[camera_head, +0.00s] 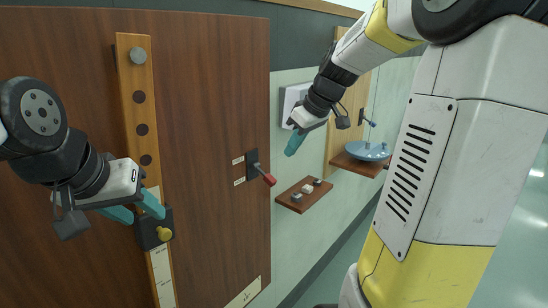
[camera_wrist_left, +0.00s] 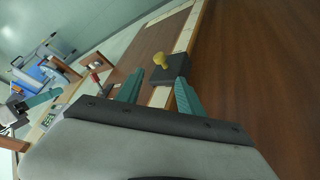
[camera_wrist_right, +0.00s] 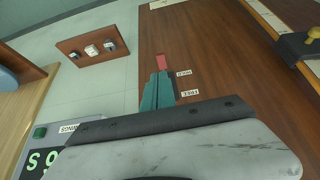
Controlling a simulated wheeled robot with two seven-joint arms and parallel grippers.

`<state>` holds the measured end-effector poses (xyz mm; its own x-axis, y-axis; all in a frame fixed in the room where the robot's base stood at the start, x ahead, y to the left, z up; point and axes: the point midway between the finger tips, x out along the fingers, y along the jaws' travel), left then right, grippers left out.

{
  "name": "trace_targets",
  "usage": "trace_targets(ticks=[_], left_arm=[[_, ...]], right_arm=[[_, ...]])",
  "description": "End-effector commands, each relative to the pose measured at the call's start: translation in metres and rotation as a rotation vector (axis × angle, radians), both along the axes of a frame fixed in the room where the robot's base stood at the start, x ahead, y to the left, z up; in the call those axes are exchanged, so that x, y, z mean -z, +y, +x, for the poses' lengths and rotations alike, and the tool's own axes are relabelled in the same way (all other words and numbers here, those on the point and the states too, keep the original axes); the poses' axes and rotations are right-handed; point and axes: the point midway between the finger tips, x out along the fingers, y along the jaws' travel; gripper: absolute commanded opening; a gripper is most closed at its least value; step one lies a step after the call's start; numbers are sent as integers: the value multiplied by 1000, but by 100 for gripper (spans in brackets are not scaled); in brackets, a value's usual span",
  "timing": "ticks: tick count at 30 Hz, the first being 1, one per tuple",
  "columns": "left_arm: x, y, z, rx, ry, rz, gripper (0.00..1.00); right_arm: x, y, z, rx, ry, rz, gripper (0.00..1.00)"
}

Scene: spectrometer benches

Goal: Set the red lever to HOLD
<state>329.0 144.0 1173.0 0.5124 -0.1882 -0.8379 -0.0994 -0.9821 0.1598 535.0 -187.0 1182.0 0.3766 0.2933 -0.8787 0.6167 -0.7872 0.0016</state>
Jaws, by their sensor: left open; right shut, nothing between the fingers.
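The red lever (camera_head: 269,179) sticks out from a dark plate (camera_head: 252,163) on the brown wooden panel and slopes down to the right. In the head view its red end is about level with the lower of two small labels. In the right wrist view the lever (camera_wrist_right: 160,62) shows just beyond my fingertips, past the HOLD label (camera_wrist_right: 183,73); the FREE label (camera_wrist_right: 190,93) is nearer me. My right gripper (camera_head: 294,143) is shut and empty, above and right of the lever, apart from it in the head view. My left gripper (camera_head: 143,208) is open by the yellow-knobbed block.
The dark block (camera_head: 146,230) with a yellow knob (camera_head: 165,234) sits on a wooden strip (camera_head: 131,80) with holes. A small shelf (camera_head: 303,194) with several blocks and a shelf with a blue dish (camera_head: 367,151) lie to the right.

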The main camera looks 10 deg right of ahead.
Motion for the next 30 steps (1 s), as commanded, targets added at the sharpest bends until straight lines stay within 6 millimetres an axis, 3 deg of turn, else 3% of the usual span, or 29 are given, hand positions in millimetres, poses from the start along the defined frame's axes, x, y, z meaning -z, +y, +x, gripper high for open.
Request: trace_targets(ticks=[6,16,25,30], left_arm=[[0,0,0,1,0,1,45],[0,0,0,0,0,0,45],[0,0,0,0,0,0,45],[0,0,0,0,0,0,45]], right_arm=[[-24,-22,-27,3,-1,0,0],[-35,-31,-40,0,2,0,0],[-35,-28,-45,13,2,2,0],[-36,0,-89,145,15,32,0]])
